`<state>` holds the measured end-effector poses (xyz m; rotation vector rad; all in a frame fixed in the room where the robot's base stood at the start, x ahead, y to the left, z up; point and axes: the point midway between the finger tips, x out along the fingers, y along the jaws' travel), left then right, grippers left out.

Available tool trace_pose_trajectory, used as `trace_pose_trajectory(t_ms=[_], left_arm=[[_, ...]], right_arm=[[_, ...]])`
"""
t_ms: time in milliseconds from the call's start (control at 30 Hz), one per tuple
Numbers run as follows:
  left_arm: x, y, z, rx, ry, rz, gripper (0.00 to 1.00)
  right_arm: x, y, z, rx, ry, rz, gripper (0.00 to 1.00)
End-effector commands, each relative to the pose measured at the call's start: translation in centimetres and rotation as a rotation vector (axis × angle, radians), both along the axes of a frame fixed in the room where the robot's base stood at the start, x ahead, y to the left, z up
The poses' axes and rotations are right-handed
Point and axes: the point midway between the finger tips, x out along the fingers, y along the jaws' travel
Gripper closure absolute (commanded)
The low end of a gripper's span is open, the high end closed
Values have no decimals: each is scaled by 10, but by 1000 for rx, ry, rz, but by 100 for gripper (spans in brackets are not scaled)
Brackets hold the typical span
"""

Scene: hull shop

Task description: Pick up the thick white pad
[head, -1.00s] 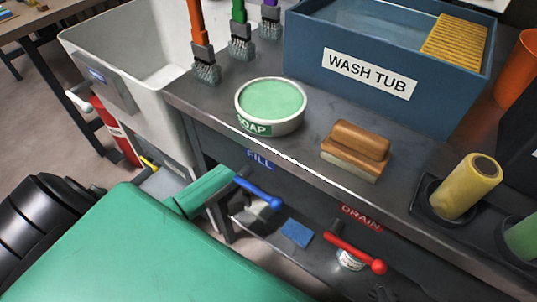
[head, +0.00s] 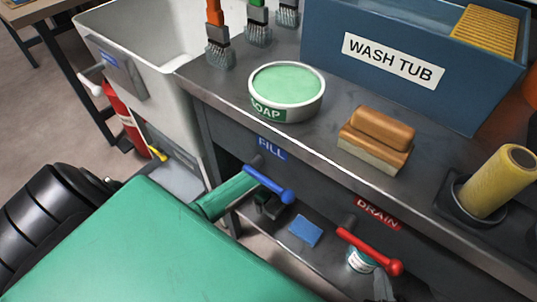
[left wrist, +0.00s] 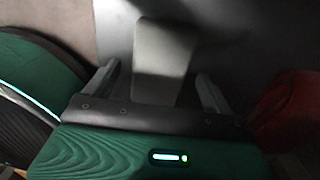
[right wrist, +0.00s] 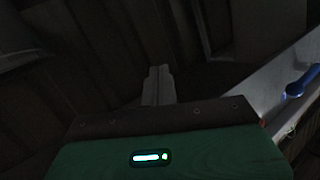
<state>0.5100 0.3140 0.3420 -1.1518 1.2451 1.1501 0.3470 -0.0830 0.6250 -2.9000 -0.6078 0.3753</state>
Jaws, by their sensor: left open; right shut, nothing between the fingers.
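A pale, whitish block (left wrist: 160,55), which looks like the thick white pad, shows in the left wrist view. It lies between the spread fingers of my left gripper (left wrist: 157,76); I cannot tell whether they touch it. I cannot make the pad out in the head view. There my left gripper (head: 268,207) is a dark shape low beside the bench front, partly hidden by the blue lever. My right gripper (right wrist: 158,85) is shut and empty in the right wrist view. Its grey fingers (head: 383,286) show at the bottom right of the head view.
The blue fill lever (head: 270,185) and red drain lever (head: 370,251) stick out from the bench front. A blue pad (head: 305,231) and a tin (head: 361,260) are on the low shelf. A soap dish (head: 287,92), brush (head: 376,140) and wash tub (head: 400,50) stand on the bench.

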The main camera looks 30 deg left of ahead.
Motion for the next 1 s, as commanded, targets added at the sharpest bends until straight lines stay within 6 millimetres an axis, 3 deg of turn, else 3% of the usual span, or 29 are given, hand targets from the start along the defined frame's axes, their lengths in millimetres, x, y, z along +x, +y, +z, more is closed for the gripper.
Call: trace_pose_trajectory(t_ms=[200, 467, 700, 1000], left_arm=[[0, 0, -14, 0, 1, 1, 13], [-1, 0, -15, 0, 1, 1, 13], [-1, 0, -15, 0, 1, 0, 58], [-1, 0, -13, 0, 0, 0, 61]], right_arm=[[14, -5, 22, 27, -115, -26, 100], [15, -6, 25, 30, -125, -29, 100], [15, -6, 25, 29, -124, -29, 100], [15, -6, 25, 29, -123, -28, 100]])
